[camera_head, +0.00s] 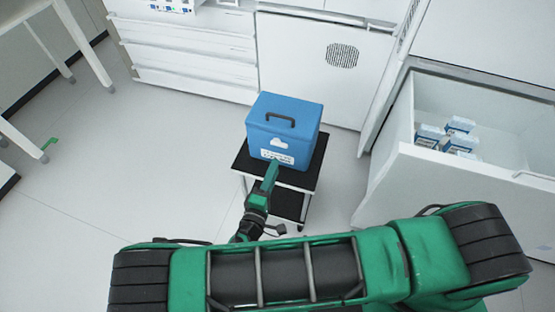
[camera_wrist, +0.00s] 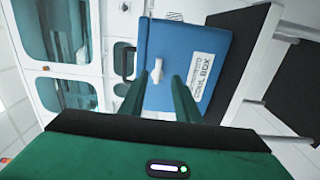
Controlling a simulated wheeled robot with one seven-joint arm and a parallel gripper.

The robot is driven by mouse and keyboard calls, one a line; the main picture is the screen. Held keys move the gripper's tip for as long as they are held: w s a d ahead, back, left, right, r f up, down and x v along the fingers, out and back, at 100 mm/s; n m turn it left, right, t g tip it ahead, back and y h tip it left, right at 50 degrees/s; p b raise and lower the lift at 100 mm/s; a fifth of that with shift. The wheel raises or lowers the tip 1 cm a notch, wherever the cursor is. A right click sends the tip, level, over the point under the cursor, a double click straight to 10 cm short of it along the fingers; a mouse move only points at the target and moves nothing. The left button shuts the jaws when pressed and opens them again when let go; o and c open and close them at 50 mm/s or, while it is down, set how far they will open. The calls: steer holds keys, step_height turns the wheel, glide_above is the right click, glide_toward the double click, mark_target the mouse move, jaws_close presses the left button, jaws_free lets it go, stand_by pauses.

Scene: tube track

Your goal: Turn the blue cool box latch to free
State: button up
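The blue cool box (camera_head: 262,120) sits on a small black-topped cart, with a dark carry handle (camera_head: 280,119) on its lid. Its front has a white cloud-shaped mark and a white label (camera_head: 278,157). My gripper (camera_head: 271,170) is at the front of the box, near the label. In the wrist view the cool box (camera_wrist: 200,38) lies turned sideways beyond my two green fingers (camera_wrist: 160,98), which stand apart with nothing visible between them. A small white shape (camera_wrist: 157,70) shows on the box between the fingertips; whether it is the latch or the mark I cannot tell.
The cart (camera_head: 307,181) has a dark lower shelf. An open white drawer (camera_head: 400,158) with several blue-and-white cartons (camera_head: 459,125) stands to the right. White cabinets (camera_head: 190,45) line the back.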

steer(key=shift+v, duration=1.25)
steer(key=w+d+r+m+g+h, duration=0.3)
steer(key=w+d+r+m+g, duration=0.15)
steer(key=d, duration=0.25)
steer(key=w+d+r+m+g+h, duration=0.3)
steer(key=d+r+m+g, duration=0.15)
steer(key=d, duration=0.35)
steer(key=s+d+r+m+g+y, duration=0.1)
steer(key=d+r+m+g+y, duration=0.2)
steer(key=d, duration=0.4)
steer(key=s+d+r+m+g, duration=0.1)
steer(key=d+r+m+g, duration=0.1)
steer(key=d+r+g, duration=0.35)
steer(key=s+d+r+m+g+y, duration=0.2)
steer(key=s+d+r+m+y, duration=0.25)
steer(key=s+d+r, duration=0.5)
steer(key=s+d+r+m+t+y, duration=0.1)
steer(key=s+d+r+y, duration=0.1)
steer(key=s, duration=0.4)
steer(key=s+d+r+t+y, duration=0.1)
steer(key=s+d+r+y, duration=0.1)
steer(key=s, duration=0.4)
steer(key=shift+r+m+y, duration=0.35)
steer(key=shift+r+y, duration=0.1)
steer(key=shift+r, duration=0.15)
steer(key=shift+w+d, duration=0.1)
steer(key=shift+w, duration=0.05)
